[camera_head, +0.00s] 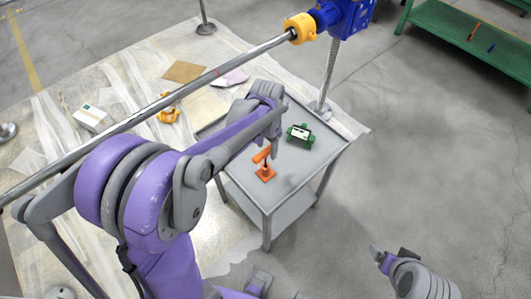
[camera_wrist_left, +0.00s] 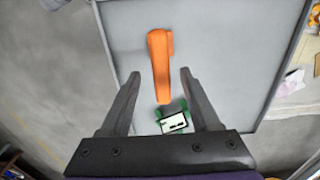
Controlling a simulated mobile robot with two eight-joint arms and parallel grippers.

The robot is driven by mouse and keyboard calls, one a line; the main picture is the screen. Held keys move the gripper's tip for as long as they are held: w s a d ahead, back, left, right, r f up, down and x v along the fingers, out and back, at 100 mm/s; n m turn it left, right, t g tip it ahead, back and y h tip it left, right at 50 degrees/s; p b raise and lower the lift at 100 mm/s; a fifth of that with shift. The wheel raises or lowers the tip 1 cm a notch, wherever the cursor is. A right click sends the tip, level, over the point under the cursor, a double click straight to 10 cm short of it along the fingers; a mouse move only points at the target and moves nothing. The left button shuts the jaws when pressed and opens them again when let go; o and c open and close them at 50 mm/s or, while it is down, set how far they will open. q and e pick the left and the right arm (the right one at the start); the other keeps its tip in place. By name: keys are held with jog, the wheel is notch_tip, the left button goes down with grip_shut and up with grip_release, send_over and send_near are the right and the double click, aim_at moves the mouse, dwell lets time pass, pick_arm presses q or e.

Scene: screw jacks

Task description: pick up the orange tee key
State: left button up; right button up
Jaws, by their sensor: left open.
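In the left wrist view, the key's orange bar (camera_wrist_left: 160,60) runs lengthwise between the finger lines. My left gripper (camera_head: 273,132) is over the cart just behind the key. It is open and empty, its two fingers (camera_wrist_left: 160,74) apart on either side of the bar's line; I cannot tell the height gap. My right gripper (camera_head: 388,256) is low at the right, away from the cart; its jaw state is unclear.
A green-and-white device (camera_head: 300,134) sits on the cart (camera_head: 312,166) near the key. A long steel bar (camera_head: 150,112) crosses above my left arm to a yellow-and-blue unit (camera_head: 301,29). A green bench (camera_head: 470,40) stands at the back right. Floor right of the cart is clear.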

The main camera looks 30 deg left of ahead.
pick_arm(q)
notch_tip(320, 180, down, 4)
jog(key=shift+a, duration=0.1)
grip_shut()
dwell(0.4)
dwell(1.1)
